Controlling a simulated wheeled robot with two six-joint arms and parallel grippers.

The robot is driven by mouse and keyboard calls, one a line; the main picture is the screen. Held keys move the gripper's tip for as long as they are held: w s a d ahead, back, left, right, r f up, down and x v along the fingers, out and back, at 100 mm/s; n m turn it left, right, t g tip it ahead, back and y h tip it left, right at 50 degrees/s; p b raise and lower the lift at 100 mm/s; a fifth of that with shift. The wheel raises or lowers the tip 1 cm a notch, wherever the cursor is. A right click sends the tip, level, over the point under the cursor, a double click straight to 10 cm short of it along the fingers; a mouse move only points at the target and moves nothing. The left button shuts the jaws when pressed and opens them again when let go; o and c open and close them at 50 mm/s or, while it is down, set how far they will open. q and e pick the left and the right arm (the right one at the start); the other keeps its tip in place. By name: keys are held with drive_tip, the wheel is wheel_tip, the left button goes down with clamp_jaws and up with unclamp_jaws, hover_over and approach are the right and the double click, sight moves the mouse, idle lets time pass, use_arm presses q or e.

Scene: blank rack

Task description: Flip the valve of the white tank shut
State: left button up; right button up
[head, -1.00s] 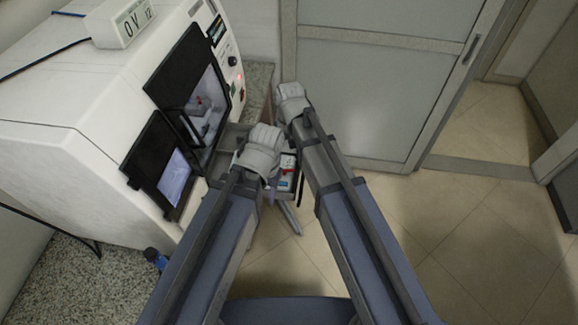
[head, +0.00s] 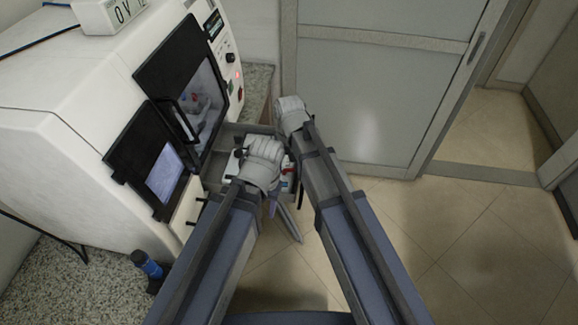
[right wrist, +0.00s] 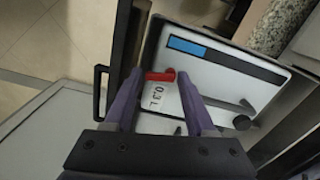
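The white tank (right wrist: 215,75) fills the middle of the right wrist view, with a blue bar and a "0.3 L" label on its face. Its red valve (right wrist: 160,76) sticks out beside the label. My right gripper (right wrist: 159,82) is open, with one purple finger on each side of the valve; contact cannot be told.
A white machine (head: 75,165) with a dark-framed window stands at left. A grey door (head: 375,95) stands behind my arms. Tiled floor (head: 470,250) is clear at right.

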sight(289, 175)
clamp_jaws()
drive_tip(key=shift+s+m, duration=0.2)
drive_tip(key=shift+m, duration=1.1)
drive_tip(key=shift+o, duration=0.6)
unclamp_jaws()
wheel_tip(289, 175, up, 8)
drive_tip(key=p, duration=0.7)
drive_tip(key=shift+p, duration=0.4)
drive_tip(key=shift+f, duration=0.1)
